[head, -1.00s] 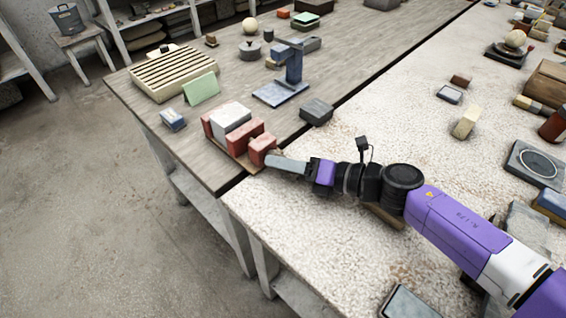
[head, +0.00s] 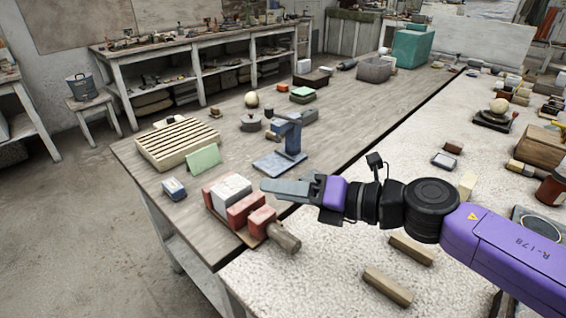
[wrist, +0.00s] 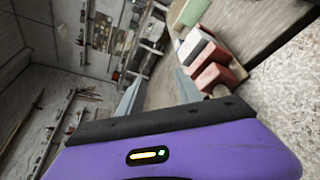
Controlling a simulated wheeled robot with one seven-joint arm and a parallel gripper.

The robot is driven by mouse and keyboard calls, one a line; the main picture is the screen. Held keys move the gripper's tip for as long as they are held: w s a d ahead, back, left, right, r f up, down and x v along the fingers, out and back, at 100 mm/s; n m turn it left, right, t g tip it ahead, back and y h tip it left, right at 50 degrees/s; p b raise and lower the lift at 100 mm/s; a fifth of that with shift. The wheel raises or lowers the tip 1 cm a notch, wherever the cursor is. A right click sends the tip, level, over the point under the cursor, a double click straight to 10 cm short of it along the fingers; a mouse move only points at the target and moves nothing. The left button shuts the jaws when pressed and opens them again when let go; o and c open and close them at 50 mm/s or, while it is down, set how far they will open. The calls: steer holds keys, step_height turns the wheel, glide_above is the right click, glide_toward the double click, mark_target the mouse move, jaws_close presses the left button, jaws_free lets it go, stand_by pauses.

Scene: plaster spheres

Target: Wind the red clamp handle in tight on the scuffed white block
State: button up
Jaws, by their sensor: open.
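The red clamp (head: 245,209) sits near the front corner of the wooden bench, its red pieces in a row on a thin base. The scuffed white block (head: 229,186) stands between them. A brownish, rod-like end (head: 285,237) sticks out to the right of the nearest red piece; I cannot tell if it is the handle. My gripper (head: 268,187) is open and empty, apart from the clamp, and looks above and behind its right end. In the wrist view the white block (wrist: 194,46) and red pieces (wrist: 215,76) lie right of my open fingers (wrist: 158,80).
A blue-grey stand (head: 290,143) is behind. Wooden bars (head: 388,287) lie on the pale speckled bench, right of the clamp.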

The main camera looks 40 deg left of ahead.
step_height(320, 180, up, 6)
steer(key=shift+w+d+r, duration=0.1)
steer(key=shift+w, duration=0.05)
stand_by(0.4)
